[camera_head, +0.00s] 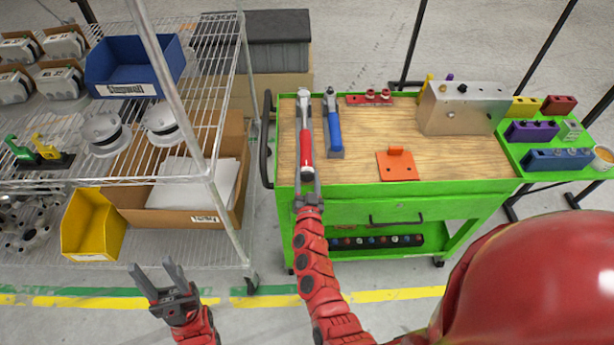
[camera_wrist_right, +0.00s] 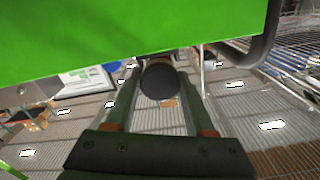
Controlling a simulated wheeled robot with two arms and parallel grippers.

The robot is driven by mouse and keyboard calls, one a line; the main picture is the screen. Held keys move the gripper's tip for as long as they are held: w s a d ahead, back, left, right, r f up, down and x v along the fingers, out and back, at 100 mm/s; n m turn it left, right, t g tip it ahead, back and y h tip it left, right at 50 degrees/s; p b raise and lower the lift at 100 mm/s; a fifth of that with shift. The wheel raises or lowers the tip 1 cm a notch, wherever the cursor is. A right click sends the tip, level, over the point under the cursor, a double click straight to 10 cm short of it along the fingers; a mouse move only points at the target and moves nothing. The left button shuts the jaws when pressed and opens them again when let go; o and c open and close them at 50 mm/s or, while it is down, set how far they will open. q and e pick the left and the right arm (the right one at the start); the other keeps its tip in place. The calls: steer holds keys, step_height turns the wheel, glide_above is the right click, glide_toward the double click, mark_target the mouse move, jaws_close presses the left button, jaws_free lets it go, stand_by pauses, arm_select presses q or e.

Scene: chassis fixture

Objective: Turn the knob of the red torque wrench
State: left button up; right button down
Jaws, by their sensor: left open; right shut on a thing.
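The red torque wrench (camera_head: 306,148) lies on the wooden top of the green cart, its metal head pointing away and its dark knob end at the cart's front edge. My right gripper (camera_head: 308,182) is shut on that knob end, one finger on each side. In the right wrist view the round dark knob (camera_wrist_right: 159,82) shows end-on between the fingers of the right gripper (camera_wrist_right: 161,74). My left gripper (camera_head: 158,280) is open and empty, low above the floor, left of the cart and well apart from the wrench.
A blue wrench (camera_head: 334,130) lies close on the right of the red one. An orange plate (camera_head: 397,166) and a metal box (camera_head: 462,108) stand further right on the green cart (camera_head: 450,187). A wire shelf (camera_head: 205,165) with bins stands at the left.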

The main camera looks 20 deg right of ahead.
steer(key=shift+f+m+b, duration=0.25)
steer(key=shift+m+b, duration=0.05)
steer(key=shift+b, duration=0.1)
steer(key=shift+d+r+m+b, duration=0.1)
steer(key=shift+m+b, duration=0.2)
steer(key=shift+b, duration=0.05)
steer(key=shift+r, duration=0.25)
steer(key=shift+c, duration=1.2)
jaws_free()
steer(key=shift+f, duration=0.1)
